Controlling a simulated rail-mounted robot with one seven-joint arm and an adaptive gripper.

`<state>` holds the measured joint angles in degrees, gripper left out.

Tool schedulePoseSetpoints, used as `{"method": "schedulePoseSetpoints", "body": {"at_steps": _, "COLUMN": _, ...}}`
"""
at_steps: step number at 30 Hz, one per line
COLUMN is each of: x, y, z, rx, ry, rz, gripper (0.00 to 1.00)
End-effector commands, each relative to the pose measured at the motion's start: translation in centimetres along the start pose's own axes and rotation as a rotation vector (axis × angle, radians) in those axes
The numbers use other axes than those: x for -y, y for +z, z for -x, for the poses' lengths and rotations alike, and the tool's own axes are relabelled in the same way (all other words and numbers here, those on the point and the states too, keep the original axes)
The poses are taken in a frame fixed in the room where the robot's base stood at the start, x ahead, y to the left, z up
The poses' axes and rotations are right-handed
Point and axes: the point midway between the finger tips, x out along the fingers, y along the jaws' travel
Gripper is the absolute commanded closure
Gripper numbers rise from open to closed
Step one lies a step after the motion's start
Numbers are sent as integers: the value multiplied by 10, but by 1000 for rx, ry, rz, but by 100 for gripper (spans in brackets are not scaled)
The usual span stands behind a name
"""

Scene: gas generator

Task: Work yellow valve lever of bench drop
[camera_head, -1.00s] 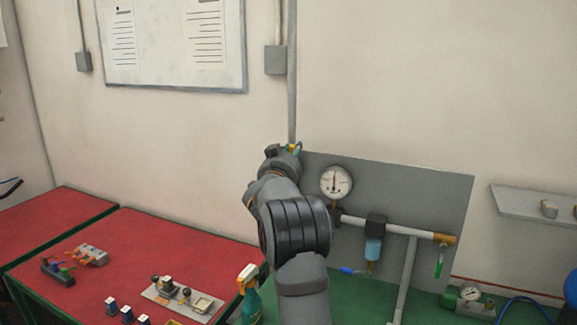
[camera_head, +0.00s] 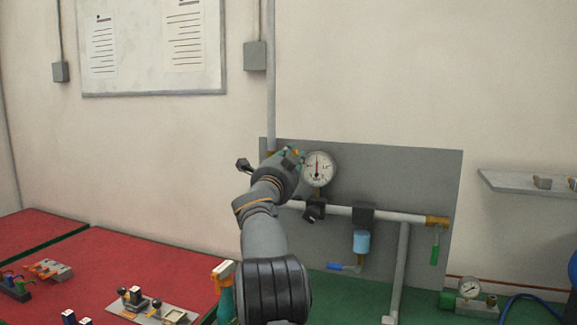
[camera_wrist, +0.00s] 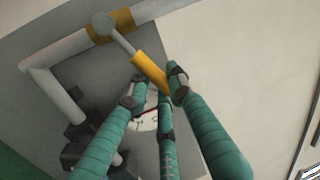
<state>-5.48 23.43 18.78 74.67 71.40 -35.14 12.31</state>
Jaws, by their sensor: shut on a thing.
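The yellow valve lever (camera_wrist: 150,72) shows in the wrist view, its grip on a grey stem that runs to a round hub by a brass-coloured valve body (camera_wrist: 109,24) on the pipe. My gripper (camera_wrist: 157,90) has three green fingers around the lever's free end and is shut on it. The lever's tip is partly hidden by the fingers. In the head view my gripper (camera_head: 293,157) is at the upper left of the grey panel, just left of the pressure gauge (camera_head: 318,168). My wrist hides most of the valve there.
The grey panel (camera_head: 420,180) carries a white pipe (camera_head: 390,216), a filter with a blue bowl (camera_head: 361,243), a blue-handled valve (camera_head: 345,267) and a green lever (camera_head: 435,255). A red bench (camera_head: 60,265) with small parts and a spray bottle (camera_head: 224,290) is at left.

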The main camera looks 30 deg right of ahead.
Motion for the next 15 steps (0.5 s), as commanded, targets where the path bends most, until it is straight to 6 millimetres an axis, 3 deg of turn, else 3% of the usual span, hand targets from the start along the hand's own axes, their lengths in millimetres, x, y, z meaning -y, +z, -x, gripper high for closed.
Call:
{"method": "schedulePoseSetpoints", "body": {"at_steps": 3, "x": -13, "y": 2, "z": 3, "rx": -22, "ry": -3, "rz": -101, "gripper": 100}}
{"method": "schedulePoseSetpoints", "body": {"at_steps": 15, "x": -30, "y": 6, "z": 6, "rx": -69, "ry": -2, "rz": -335, "gripper": 100}}
